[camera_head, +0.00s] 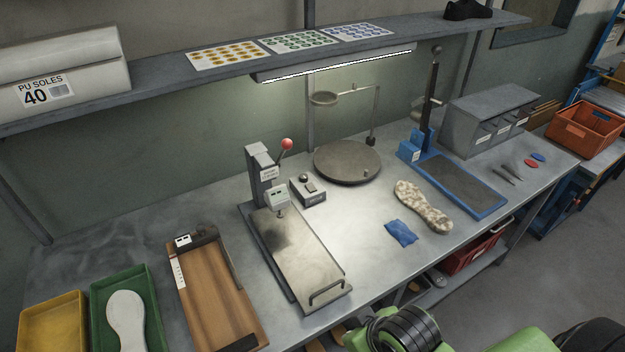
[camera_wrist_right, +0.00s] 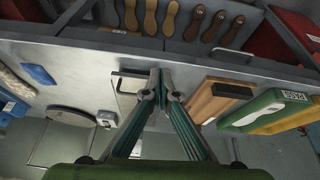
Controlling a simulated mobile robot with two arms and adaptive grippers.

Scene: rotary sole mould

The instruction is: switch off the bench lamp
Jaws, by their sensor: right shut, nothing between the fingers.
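The bench lamp is a lit strip (camera_head: 335,63) under the shelf, and its light falls on the bench and wall. A small grey box (camera_head: 308,190) with a dark round knob and a pale patch on top stands beside the press column. I cannot tell whether it is the lamp's switch. My right gripper (camera_wrist_right: 161,92) is shut and empty in the right wrist view, by the handle (camera_wrist_right: 127,78) of the steel plate. In the head view my right arm shows at the bottom edge, but its fingertips are not clear. My left gripper is not in view.
The steel plate (camera_head: 300,255) and the upright press column (camera_head: 262,175) stand before and beside the box. A round turntable (camera_head: 347,162), a mottled sole (camera_head: 423,206) and a blue cloth (camera_head: 401,232) lie right. A wooden board (camera_head: 215,300) and trays are left.

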